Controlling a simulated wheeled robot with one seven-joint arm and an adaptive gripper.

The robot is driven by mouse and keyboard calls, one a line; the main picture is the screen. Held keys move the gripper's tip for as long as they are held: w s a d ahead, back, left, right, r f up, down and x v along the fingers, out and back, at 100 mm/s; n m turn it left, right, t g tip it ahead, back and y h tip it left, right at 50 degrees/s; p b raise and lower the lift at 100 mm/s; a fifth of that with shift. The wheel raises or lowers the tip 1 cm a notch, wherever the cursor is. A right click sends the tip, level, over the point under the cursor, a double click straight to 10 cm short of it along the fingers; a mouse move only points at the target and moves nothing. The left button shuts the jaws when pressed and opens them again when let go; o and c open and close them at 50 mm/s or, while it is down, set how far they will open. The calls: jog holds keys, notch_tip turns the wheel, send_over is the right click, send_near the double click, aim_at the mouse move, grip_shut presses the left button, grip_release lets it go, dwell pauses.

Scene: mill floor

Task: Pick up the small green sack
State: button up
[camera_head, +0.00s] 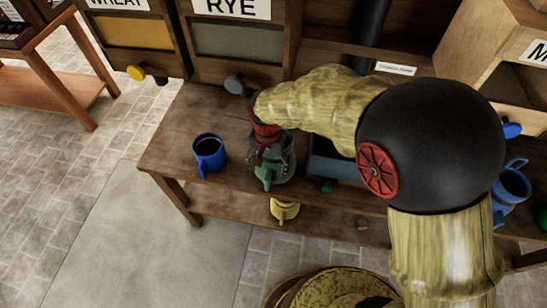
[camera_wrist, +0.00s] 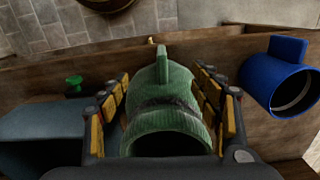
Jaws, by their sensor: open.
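The small green sack (camera_head: 274,170) stands on the wooden bench under my gripper (camera_head: 270,150), which partly hides it. In the wrist view the green sack (camera_wrist: 164,95) has a ribbed surface, a dark round opening nearest the camera and a thin tab at its far side. My gripper (camera_wrist: 161,85) is open, with its yellow-padded fingers on the left and right of the sack. Small gaps seem to show along the sack's sides; I cannot tell whether any pad touches it.
A blue mug (camera_head: 209,153) stands left of the sack on the bench (camera_head: 170,145). A grey-blue box (camera_head: 333,163) with a green knob (camera_head: 326,186) is close on the right. A yellow vessel (camera_head: 284,210) sits below. Grain bins (camera_head: 240,45) stand behind.

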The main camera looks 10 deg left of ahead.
aim_at(268, 173)
jog(key=f+b, duration=0.2)
jog(key=f, duration=0.5)
jog(key=shift+a, duration=0.2)
jog(key=shift+c, duration=0.5)
jog(key=c, duration=1.5)
grip_shut()
